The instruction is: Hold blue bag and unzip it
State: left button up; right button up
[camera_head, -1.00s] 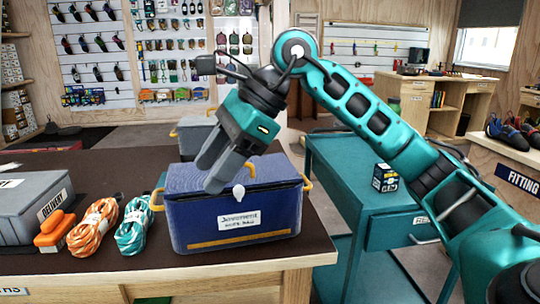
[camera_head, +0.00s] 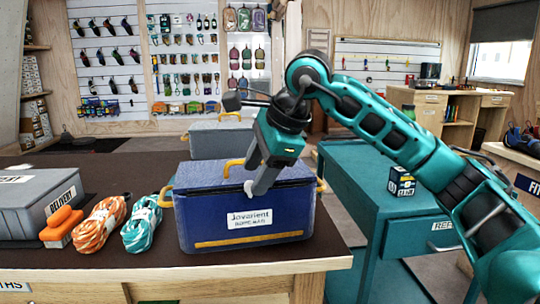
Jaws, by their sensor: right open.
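The blue bag (camera_head: 200,222) is a box-shaped bag with yellow handles and a white label, standing on the dark counter top near its front edge. Its top looks closed. A small white zipper pull (camera_head: 249,188) shows at the upper front edge. My right gripper (camera_head: 256,192) points down over the bag's front edge, its fingertips at or just beside the white pull. Its fingers overlap in this view; I cannot tell whether they touch the pull. My left gripper is not in view.
Orange rope (camera_head: 99,226) and teal rope (camera_head: 142,224) coils lie left of the bag, beside an orange block (camera_head: 62,224) and a grey delivery box (camera_head: 25,205). A grey case (camera_head: 215,138) stands behind. A teal cart (camera_head: 355,180) is at the right.

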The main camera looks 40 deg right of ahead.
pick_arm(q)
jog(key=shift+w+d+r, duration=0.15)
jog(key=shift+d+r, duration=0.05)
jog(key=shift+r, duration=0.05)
pick_arm(e)
jog(key=shift+x, duration=1.2)
jog(key=shift+c, duration=0.3)
jog(key=c, duration=0.9)
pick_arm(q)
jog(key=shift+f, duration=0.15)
pick_arm(e)
jog(key=o, duration=1)
